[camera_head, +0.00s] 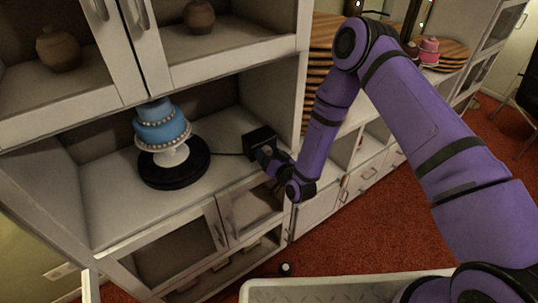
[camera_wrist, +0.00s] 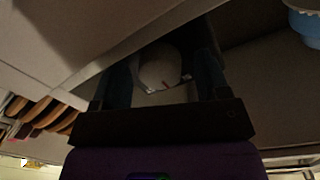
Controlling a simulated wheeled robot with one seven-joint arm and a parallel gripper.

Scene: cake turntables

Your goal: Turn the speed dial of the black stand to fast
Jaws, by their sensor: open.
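The black stand (camera_head: 174,177) is a round turntable on the cabinet shelf, bearing a white cake plate with a blue two-tier cake (camera_head: 161,127). A thin cable runs right from it to a small black box (camera_head: 258,137). My gripper (camera_head: 266,156) is at the front of that box, partly hiding it. In the wrist view my open gripper (camera_wrist: 163,88) has one finger on each side of a pale round dial (camera_wrist: 160,66) with small red and white marks. I cannot tell whether the fingers touch it. The dial's setting is too dark and small to read.
The shelf (camera_head: 103,205) has a cabinet wall and upper doors close above it. Stacked wooden boards (camera_head: 322,32) stand to the right, and a pink cake (camera_head: 429,48) sits farther right.

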